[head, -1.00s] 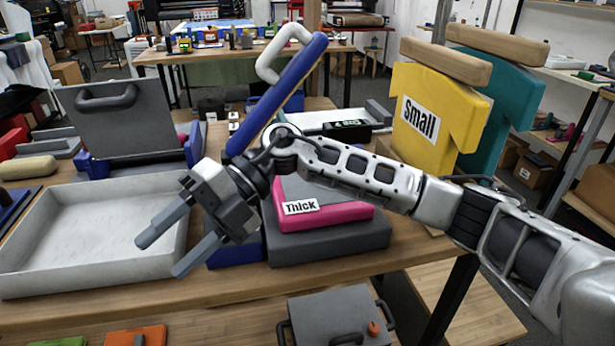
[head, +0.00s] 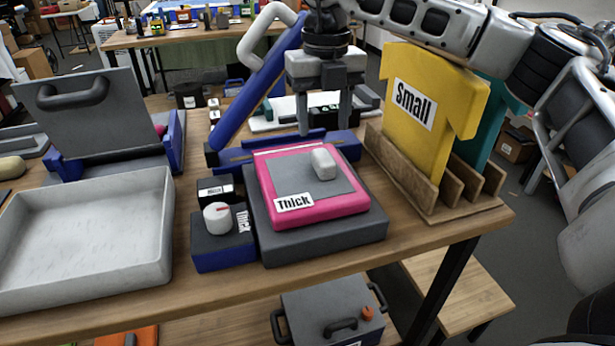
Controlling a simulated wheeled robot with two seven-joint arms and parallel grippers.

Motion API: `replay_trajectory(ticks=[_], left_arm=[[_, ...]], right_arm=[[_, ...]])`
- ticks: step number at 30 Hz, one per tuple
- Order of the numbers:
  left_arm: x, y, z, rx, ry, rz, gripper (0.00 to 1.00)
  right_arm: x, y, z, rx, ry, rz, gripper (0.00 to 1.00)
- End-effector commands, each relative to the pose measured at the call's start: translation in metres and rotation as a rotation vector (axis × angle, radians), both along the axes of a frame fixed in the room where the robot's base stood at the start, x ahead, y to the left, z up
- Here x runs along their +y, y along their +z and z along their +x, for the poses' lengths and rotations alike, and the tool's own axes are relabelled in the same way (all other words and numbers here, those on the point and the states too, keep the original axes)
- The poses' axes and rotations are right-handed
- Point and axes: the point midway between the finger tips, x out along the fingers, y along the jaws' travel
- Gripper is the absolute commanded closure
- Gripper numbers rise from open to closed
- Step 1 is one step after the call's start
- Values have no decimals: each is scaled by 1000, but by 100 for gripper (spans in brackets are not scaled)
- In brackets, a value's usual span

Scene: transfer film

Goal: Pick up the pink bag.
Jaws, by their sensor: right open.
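The pink bag (head: 335,211) is a flat, thick pink slab with a white "Thick" label at its front left corner. It lies on the dark grey base (head: 330,245) of the press. A grey sheet (head: 290,177) with a small white block (head: 323,163) lies on top of it. My right gripper (head: 324,125) points straight down with its two fingers apart and nothing between them. Its fingertips appear at or behind the bag's far edge; their height above it is unclear. My left gripper is not in view.
The press's raised blue arm (head: 255,95) stands just left of my gripper. A blue control box (head: 222,240) with a white knob and a pale tray (head: 90,235) are to the left. A yellow "Small" shirt shape (head: 425,105) stands in a wooden rack (head: 410,185) at right.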

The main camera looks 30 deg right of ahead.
Motion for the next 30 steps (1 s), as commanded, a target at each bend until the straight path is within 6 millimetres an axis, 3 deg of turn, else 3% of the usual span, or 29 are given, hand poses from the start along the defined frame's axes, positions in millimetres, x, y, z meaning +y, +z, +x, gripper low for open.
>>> replay_trajectory(ticks=[3, 11, 19, 28, 29, 30], left_arm=[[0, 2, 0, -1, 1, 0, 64], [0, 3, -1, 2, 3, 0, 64], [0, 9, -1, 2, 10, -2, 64], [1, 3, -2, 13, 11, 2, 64], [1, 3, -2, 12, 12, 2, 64], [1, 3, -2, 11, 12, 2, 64]], right_arm=[[0, -19, 0, 2, 0, 0, 47], [-1, -37, 1, 1, 1, 1, 47], [-5, -76, 4, 2, 1, 1, 47], [-4, -83, 4, -1, 1, 2, 47], [-4, -83, 4, -1, 1, 2, 50], [-4, -83, 4, -1, 1, 2, 61]])
